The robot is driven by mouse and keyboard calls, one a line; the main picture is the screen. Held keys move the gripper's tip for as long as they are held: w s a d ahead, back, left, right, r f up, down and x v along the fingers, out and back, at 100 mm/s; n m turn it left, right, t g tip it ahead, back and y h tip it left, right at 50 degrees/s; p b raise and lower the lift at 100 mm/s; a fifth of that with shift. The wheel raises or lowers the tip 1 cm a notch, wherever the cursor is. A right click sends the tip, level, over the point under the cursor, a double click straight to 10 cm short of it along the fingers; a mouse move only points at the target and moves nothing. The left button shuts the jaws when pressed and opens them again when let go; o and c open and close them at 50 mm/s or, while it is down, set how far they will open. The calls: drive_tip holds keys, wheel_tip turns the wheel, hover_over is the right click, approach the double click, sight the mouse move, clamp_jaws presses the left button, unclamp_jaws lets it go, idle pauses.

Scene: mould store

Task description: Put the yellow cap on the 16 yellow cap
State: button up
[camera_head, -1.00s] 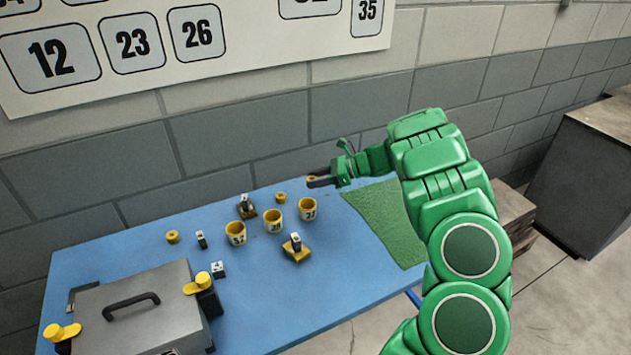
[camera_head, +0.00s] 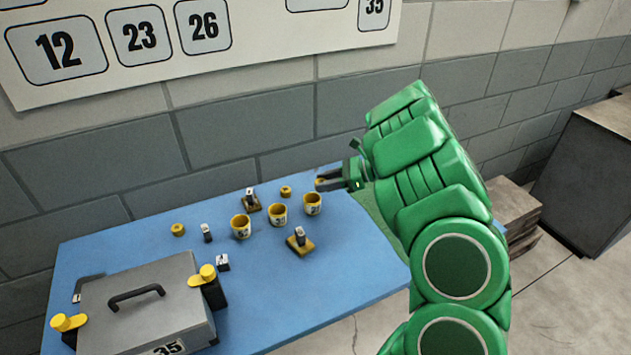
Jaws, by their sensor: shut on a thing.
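My gripper (camera_head: 325,183) is at the back of the blue table, shut on a small yellow cap (camera_head: 320,182) at its fingertips, held just above and behind the rightmost yellow cup. Loose yellow caps lie on the table, one at the left (camera_head: 178,230) and one at the back (camera_head: 286,191). Three yellow cups with number labels stand in a row: left (camera_head: 240,228), middle (camera_head: 277,215) and right (camera_head: 312,204). Their numbers are too small to read surely, so I cannot tell which thing is 16.
Dark numbered pieces stand on yellow bases, front (camera_head: 300,241) and back (camera_head: 251,201). Small numbered blocks (camera_head: 222,263) stand near a grey case (camera_head: 140,305) with yellow-topped clamps (camera_head: 207,275). The front right of the table is clear.

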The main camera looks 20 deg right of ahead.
drive_tip(key=shift+s+r, duration=0.1)
drive_tip(key=shift+a, duration=0.15)
drive_tip(key=a+r+n+g+y, duration=0.25)
drive_tip(key=a+n+g, duration=0.3)
drive_tip(key=a, duration=3.15)
hover_over(182, 226)
drive_tip(key=shift+h, duration=0.45)
drive_tip(key=shift+s+f, duration=0.15)
drive_tip(key=shift+f, duration=2.1)
drive_tip(key=shift+s+f, duration=0.1)
drive_tip(key=shift+f, duration=2.1)
drive_tip(key=shift+w+a+f, duration=0.1)
drive_tip(key=shift+w+f, duration=0.25)
drive_tip(key=shift+f, duration=1.55)
